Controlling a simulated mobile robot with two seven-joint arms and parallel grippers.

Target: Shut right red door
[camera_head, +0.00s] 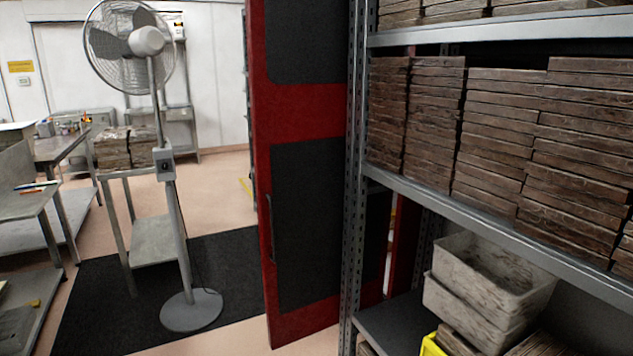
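A red door (299,112) with dark grey panels stands in the middle of the view, just left of a metal shelf rack. It stands open at an angle into the room, and floor and wall show to its left. A dark upright handle (270,228) is on its left edge. The rack hides the door's right side. More red (403,237) shows through the rack's lower gap; I cannot tell whether it is the door's frame or another door. Neither of my grippers is in view.
The metal rack (480,205) with stacked brown moulds (490,130) and grey bins (478,290) fills the right side. A standing fan (192,308) is left of the door on a black mat (95,315). Metal tables (65,150) stand at the left. Floor between fan and door is clear.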

